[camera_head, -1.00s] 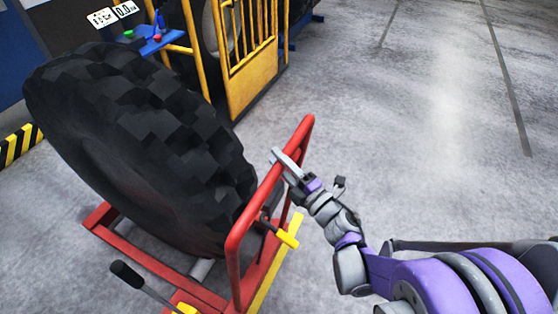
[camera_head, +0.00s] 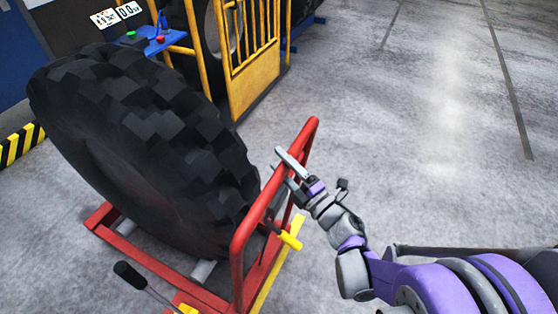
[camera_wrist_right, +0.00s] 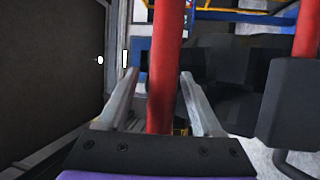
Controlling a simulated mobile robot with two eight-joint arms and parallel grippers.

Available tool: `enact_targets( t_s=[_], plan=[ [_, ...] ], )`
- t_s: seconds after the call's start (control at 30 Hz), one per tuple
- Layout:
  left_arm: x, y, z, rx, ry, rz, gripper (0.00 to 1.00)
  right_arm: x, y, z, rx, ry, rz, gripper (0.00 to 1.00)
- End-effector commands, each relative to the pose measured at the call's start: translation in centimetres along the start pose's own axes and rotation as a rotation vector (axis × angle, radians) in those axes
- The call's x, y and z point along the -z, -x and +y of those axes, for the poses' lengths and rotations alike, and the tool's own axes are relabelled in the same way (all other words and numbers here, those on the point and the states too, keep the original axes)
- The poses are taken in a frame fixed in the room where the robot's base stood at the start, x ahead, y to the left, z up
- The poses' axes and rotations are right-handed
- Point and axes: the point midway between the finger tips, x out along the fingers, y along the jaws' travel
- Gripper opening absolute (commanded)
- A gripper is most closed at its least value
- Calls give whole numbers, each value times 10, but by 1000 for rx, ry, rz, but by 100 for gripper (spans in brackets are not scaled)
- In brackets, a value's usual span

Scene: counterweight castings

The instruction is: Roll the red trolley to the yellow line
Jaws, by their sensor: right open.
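The red trolley (camera_head: 103,217) carries a large black tyre (camera_head: 150,150) standing upright on its frame. Its red push handle (camera_head: 250,215) rises on the right side of the tyre. My right gripper (camera_head: 282,160) is open at the sloping upper bar of the handle. In the right wrist view the red bar (camera_wrist_right: 163,80) runs between the two open fingers (camera_wrist_right: 160,90), with gaps showing beside it. A yellow line (camera_head: 262,292) lies on the floor along the trolley's right side, partly hidden by the frame. My left gripper is out of view.
A yellow railed gate (camera_head: 255,70) and a blue control panel with buttons (camera_head: 155,40) stand behind the tyre. A black-gripped lever (camera_head: 130,275) is at lower left. Open grey floor (camera_head: 420,130) lies to the right.

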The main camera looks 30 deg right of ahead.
Motion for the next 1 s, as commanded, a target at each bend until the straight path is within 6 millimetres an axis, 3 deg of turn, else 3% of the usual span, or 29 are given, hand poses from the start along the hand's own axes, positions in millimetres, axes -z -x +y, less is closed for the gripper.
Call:
enact_targets(
  t_s=[0.3, 0.5, 1.0],
  plan=[
    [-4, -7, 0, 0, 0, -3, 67, -1, 63, -1, -1, 2, -4, 67],
    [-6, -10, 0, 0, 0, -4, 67, -1, 91, 0, -1, 1, -1, 67],
    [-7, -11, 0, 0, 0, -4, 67, 1, 99, 0, 0, -1, 3, 67]
  ],
)
